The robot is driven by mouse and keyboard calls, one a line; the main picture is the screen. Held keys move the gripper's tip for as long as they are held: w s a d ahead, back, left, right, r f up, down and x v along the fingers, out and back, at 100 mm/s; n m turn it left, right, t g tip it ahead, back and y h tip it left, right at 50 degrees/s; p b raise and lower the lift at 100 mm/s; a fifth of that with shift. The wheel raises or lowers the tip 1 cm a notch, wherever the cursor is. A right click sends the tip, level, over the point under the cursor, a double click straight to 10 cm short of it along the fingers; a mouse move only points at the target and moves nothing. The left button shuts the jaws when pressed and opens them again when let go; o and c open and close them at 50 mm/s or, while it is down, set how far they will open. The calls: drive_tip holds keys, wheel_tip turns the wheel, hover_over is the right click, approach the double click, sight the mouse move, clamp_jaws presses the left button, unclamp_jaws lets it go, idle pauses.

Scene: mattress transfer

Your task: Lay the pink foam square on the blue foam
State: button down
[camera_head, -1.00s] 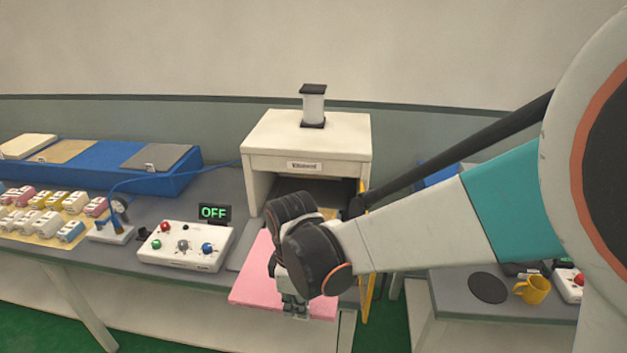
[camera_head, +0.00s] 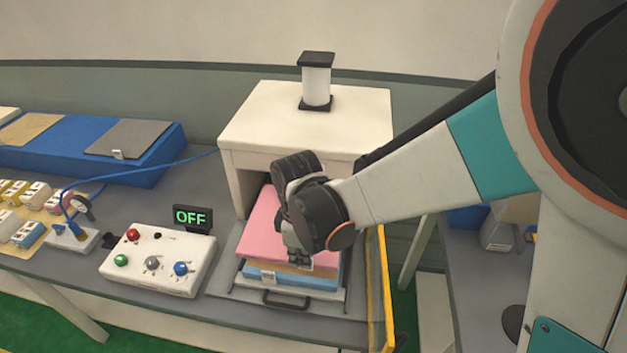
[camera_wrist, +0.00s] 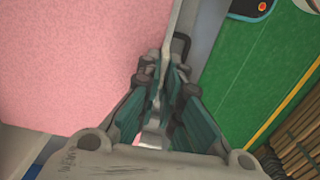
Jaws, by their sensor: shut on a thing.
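The pink foam square (camera_head: 262,232) is above the blue foam (camera_head: 290,278) at the mouth of the white box. A tan layer (camera_head: 318,268) shows between pink and blue. My gripper (camera_head: 300,258) is shut on the front edge of the pink square, and its fingers hide part of that edge. I cannot tell whether the pink square rests fully on the layers under it. In the wrist view the pink square (camera_wrist: 75,65) fills the left, with my gripper (camera_wrist: 160,100) at its edge.
The white box (camera_head: 300,115) stands over the back of the drawer tray (camera_head: 230,285), which has a dark handle (camera_head: 285,300). A yellow-edged panel (camera_head: 383,290) stands close on the right. A control box (camera_head: 158,260) and an OFF display (camera_head: 192,217) are on the left.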

sight(302, 269)
drive_tip(key=shift+f+b, duration=0.6)
drive_tip(key=shift+f, duration=2.45)
drive_tip(key=shift+f, duration=0.2)
drive_tip(key=c, duration=1.8)
unclamp_jaws()
drive_tip(key=shift+r, duration=0.2)
wheel_tip(302, 269, up, 12)
drive_tip(key=p, duration=0.8)
drive_tip(key=shift+s, duration=0.1)
